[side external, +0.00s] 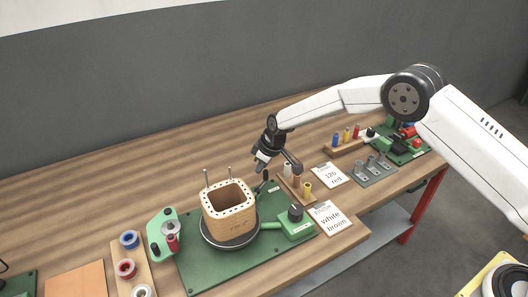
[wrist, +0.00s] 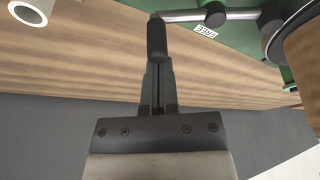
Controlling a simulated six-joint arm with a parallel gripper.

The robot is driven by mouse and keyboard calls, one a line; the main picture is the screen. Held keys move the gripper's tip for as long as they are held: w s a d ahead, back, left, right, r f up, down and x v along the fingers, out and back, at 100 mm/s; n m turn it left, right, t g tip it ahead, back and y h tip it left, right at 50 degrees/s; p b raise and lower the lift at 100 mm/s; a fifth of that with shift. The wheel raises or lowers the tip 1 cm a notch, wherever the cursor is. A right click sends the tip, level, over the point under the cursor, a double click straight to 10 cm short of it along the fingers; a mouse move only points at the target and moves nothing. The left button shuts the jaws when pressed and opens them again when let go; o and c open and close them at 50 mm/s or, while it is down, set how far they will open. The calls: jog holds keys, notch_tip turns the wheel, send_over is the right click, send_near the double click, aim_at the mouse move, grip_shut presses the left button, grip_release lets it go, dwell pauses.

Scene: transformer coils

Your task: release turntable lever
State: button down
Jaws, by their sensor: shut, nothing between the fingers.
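The turntable lever is a metal rod (wrist: 193,17) with a black handle (wrist: 156,38), beside a small white label (wrist: 205,31) that seems to read FREE. In the side view the lever (side external: 264,176) stands at the back edge of the green base, just behind the turntable (side external: 207,238), which carries a square wooden coil former (side external: 230,222). My gripper (wrist: 158,64) is shut and empty. Its fingertips overlap the handle's end in the wrist view; I cannot tell whether they touch. In the side view my gripper (side external: 260,168) hangs just above the lever.
A green base plate (side external: 200,272) with a black knob (side external: 295,212) lies under the turntable. Wire spools (side external: 126,268) stand at the left. The bench behind is clear.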

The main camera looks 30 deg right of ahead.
jog(key=shift+s+d+m+h, duration=0.3)
jog(key=shift+s+d+m, duration=0.05)
jog(key=shift+m, duration=0.55)
jog(key=shift+s+d+m, duration=0.1)
jog(key=shift+s+m, duration=0.05)
jog(key=shift+m, duration=0.35)
jog(key=shift+s+d+m+t+h, duration=0.2)
jog(key=shift+s+m+h, duration=0.15)
jog(key=shift+m, duration=0.45)
jog(key=shift+s+d+m+t+h, duration=0.15)
jog(key=shift+s+m+h, duration=0.2)
jog(key=shift+m, duration=0.45)
jog(key=shift+s+d, duration=0.15)
jog(key=shift+s, duration=0.85)
jog(key=shift+w+d, duration=0.3)
jog(key=shift+w, duration=0.7)
jog(key=shift+w+d, duration=0.25)
jog(key=shift+w, duration=0.75)
jog(key=v, duration=1)
jog(key=shift+a, duration=0.55)
